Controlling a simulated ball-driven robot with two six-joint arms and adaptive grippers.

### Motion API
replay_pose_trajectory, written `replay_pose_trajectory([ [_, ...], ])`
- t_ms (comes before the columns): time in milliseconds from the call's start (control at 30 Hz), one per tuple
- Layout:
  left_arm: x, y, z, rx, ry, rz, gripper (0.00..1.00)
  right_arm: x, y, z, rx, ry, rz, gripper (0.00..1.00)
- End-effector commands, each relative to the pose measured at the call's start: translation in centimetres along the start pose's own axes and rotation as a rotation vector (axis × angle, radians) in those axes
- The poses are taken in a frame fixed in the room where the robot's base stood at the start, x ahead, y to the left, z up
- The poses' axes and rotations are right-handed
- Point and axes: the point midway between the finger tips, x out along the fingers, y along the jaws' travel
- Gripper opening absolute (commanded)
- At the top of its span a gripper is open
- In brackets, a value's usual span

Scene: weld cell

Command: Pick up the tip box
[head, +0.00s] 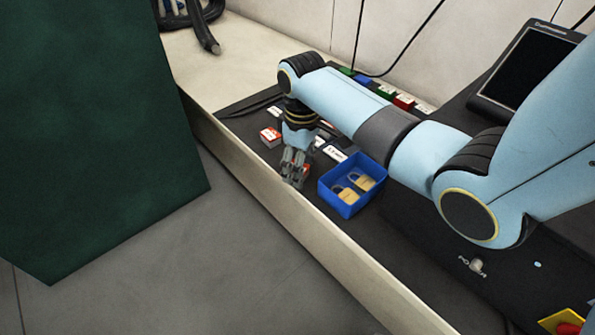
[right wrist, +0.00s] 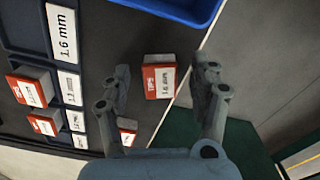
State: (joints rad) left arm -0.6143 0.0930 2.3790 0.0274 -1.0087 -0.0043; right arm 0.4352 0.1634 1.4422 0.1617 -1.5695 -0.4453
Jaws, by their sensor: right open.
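In the right wrist view a small red and white tip box (right wrist: 159,78), marked TIPS with a size label, stands on the dark surface. My right gripper (right wrist: 163,72) is open, its two fingers on either side of the box, with gaps between them and it. In the head view the right gripper (head: 293,178) points down near the bench's front edge, beside the blue bin, and mostly hides the box. More tip boxes (right wrist: 32,88) sit by size labels in the dark rack (right wrist: 18,35). One shows in the head view (head: 270,137). My left gripper is out of view.
The bench's pale front edge (head: 330,238) runs close by. Small coloured boxes (head: 404,102) and a dark screen (head: 526,64) are farther back. A dark green panel (head: 95,130) fills the left.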

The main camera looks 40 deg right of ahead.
Motion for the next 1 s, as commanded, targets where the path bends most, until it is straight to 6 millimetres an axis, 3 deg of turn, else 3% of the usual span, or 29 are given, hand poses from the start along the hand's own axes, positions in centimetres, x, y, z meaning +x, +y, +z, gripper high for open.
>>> replay_pose_trajectory([
  [200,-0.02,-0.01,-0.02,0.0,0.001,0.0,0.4,-0.08,0.0,-0.04,0.0,0.001,0.0,0.59],
  [667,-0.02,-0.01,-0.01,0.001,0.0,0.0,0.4,-0.05,-0.01,-0.01,0.0,0.0,0.0,0.0],
  [1000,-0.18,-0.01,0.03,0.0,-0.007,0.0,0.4,-0.26,0.0,-0.03,0.0,0.001,0.0,0.0],
])
